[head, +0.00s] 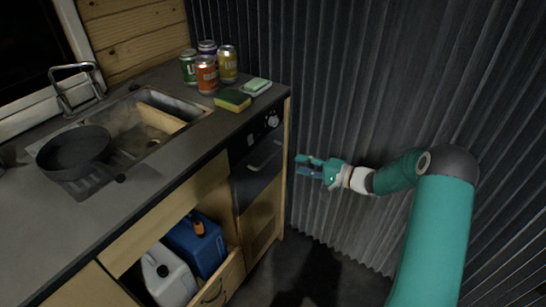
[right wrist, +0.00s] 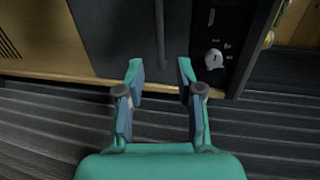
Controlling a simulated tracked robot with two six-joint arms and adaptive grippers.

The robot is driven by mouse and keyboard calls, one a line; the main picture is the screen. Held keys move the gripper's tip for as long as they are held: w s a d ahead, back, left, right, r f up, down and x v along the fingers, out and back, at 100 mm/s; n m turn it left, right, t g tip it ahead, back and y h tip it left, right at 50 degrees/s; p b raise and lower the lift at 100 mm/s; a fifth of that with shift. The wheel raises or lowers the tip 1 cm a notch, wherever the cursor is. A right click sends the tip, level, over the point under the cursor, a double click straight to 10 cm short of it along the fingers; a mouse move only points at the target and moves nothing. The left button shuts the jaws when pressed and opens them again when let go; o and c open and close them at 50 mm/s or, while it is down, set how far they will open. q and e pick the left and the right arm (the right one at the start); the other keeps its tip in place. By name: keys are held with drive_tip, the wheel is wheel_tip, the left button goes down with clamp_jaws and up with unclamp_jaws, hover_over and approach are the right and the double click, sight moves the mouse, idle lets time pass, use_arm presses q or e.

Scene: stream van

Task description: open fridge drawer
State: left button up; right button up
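The fridge drawer (head: 256,166) is a dark front panel in the end of the counter, below a black control strip with knobs, and it looks shut. Its bar handle (head: 265,160) runs across the panel; it also shows in the right wrist view (right wrist: 160,35) as a dark upright bar. My right gripper (head: 302,165) is to the right of the panel, apart from the handle. In the right wrist view my right gripper (right wrist: 161,72) is open and empty, with the handle in line between its fingertips. My left gripper is not in view.
A knob (right wrist: 214,58) sits beside the panel. A lower drawer (head: 222,284) stands open with a blue jug (head: 197,243) and a white jug (head: 168,275). Cans, a sponge (head: 233,100) and a pan (head: 74,150) are on the counter. A corrugated wall (head: 390,70) stands behind my right arm.

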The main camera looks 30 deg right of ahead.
sight(270, 157)
drive_tip(key=x, duration=1.2)
drive_tip(key=shift+w+a+f+b, duration=0.15)
drive_tip(key=shift+w+b, duration=0.15)
drive_tip(key=shift+w, duration=0.05)
clamp_jaws()
